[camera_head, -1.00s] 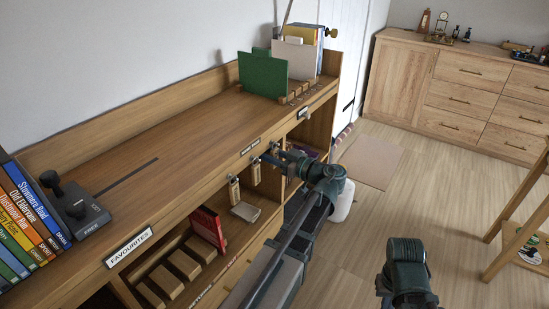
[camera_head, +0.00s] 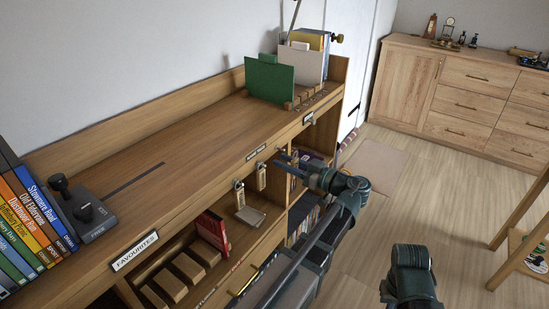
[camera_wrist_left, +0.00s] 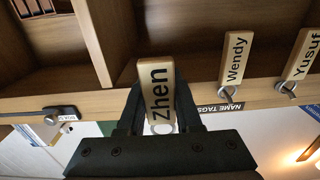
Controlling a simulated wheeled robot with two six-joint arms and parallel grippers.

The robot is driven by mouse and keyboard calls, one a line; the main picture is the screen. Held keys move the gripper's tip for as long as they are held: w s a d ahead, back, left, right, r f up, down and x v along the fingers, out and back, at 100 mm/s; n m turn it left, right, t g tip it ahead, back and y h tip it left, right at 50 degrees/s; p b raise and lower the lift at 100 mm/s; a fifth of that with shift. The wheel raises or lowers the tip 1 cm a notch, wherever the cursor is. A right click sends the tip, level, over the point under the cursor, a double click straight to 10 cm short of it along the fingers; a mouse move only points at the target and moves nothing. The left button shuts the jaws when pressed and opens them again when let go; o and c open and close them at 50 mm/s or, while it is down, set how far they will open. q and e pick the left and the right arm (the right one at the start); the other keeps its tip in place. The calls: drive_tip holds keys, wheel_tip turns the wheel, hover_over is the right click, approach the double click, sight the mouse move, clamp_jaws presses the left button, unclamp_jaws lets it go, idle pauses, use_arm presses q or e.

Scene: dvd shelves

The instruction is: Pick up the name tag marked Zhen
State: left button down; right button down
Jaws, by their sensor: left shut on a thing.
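The wooden name tag marked Zhen (camera_wrist_left: 158,92) is between the fingers of my left gripper (camera_wrist_left: 160,112) in the left wrist view, its ring toward the gripper body. It looks larger and nearer than the other tags; I cannot see a hook in its ring. In the head view my left gripper (camera_head: 288,158) is in front of the shelf's front edge, right of the hanging tags. The Zhen tag is too small to make out there. The tags marked Wendy (camera_wrist_left: 236,58) and Yusuf (camera_wrist_left: 302,57) hang from hooks beside it.
The shelf unit (camera_head: 130,195) has a green folder (camera_head: 268,78) in a rack on top and a red case (camera_head: 212,230) in a lower compartment. A NAME TAGS label (camera_wrist_left: 222,108) is on its edge. A drawer cabinet (camera_head: 465,95) stands far off; floor between is mostly clear.

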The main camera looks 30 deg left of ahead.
use_arm(q)
drive_tip(key=s+d, duration=0.1)
drive_tip(key=d, duration=1.2)
